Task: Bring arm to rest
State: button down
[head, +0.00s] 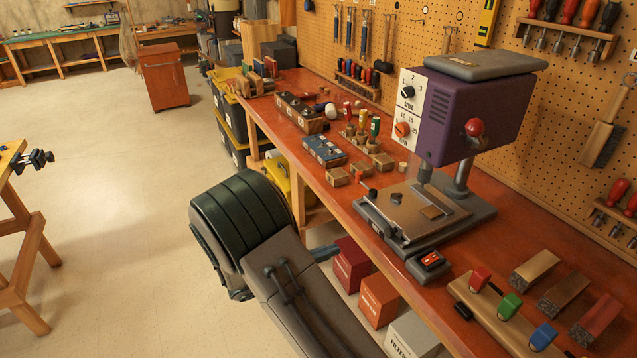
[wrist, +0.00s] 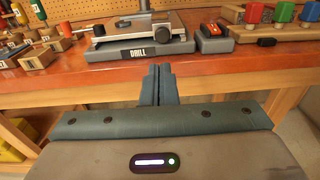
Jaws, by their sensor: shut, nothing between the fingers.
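My arm is in the lower middle of the head view, beside the front edge of the red-brown workbench (head: 285,134). In the wrist view my gripper (wrist: 161,70) is shut and empty, its two fingers together, pointing at the bench. The fingertips show just below the base of the drill press, which is labelled DRILL. In the head view most of the gripper is hidden behind my arm.
Wooden blocks and tools lie along the bench. Red boxes (head: 350,262) sit under it. The pale floor (head: 120,180) at left is largely clear.

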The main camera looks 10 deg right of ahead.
jog(key=s+d+r+m+g+y, duration=0.7)
jog(key=s+d+m+g+y, duration=0.15)
jog(key=s+m, duration=0.35)
jog(key=s+a+r+m+t+y, duration=0.1)
jog(key=s+r+m+t+y, duration=0.4)
jog(key=s+m, duration=0.5)
jog(key=r+y, duration=0.1)
jog(key=y, duration=0.1)
jog(key=shift+s+a+y, duration=0.15)
jog(key=shift+a+y, duration=0.2)
jog(key=shift+a, duration=0.05)
